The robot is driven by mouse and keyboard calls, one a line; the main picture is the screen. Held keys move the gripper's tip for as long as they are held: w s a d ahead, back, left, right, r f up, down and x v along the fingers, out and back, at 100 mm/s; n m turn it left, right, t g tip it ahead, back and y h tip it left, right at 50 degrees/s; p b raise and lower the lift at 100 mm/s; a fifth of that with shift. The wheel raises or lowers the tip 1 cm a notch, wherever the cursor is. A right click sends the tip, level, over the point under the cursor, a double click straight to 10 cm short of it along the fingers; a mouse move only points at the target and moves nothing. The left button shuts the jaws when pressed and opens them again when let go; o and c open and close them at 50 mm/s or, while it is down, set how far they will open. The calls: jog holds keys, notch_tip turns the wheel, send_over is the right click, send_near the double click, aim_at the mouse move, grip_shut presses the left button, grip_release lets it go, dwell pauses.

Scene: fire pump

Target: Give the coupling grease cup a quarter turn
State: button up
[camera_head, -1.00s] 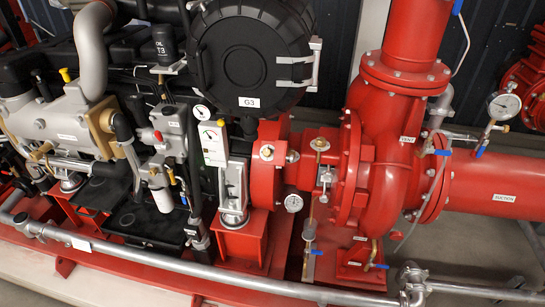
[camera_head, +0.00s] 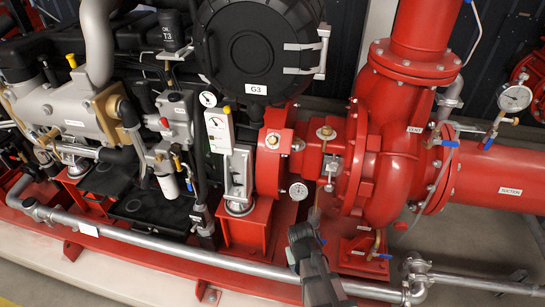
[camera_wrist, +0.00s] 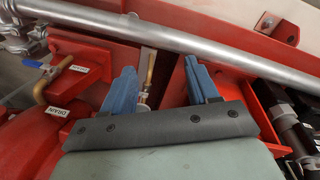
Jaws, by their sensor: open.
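The grease cup cannot be made out in the wrist view.
The red pump casing (camera_head: 395,165) stands right of the coupling. A silver pipe (camera_head: 190,255) runs along the front. A drain valve with blue handle (camera_wrist: 77,69) is close in the wrist view.

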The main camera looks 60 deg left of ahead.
jog(key=s+a+r+n+t+y, duration=0.25)
jog(key=s+a+r, duration=0.25)
jog(key=a+r, duration=0.5)
jog(key=s+a+r+n+t+y, duration=0.1)
jog(key=s+a+r+n, duration=0.3)
jog(key=a+r, duration=0.6)
jog(key=a+r+t, duration=0.2)
jog(key=a+r, duration=0.3)
jog(key=r, duration=0.4)
jog(key=w+a+r+n+t, duration=0.3)
jog(key=w+r+n, duration=0.1)
jog(key=w+n, duration=0.15)
jog(key=n+y, duration=0.1)
jog(key=n, duration=0.4)
send_near(272, 140)
jog(key=shift+t, duration=0.25)
jog(key=x, duration=0.8)
jog(key=shift+w+a+f, duration=0.1)
jog(key=shift+a+f, duration=0.1)
jog(key=shift+f, duration=0.2)
jog(key=shift+c, duration=0.2)
jog(key=c, duration=1)
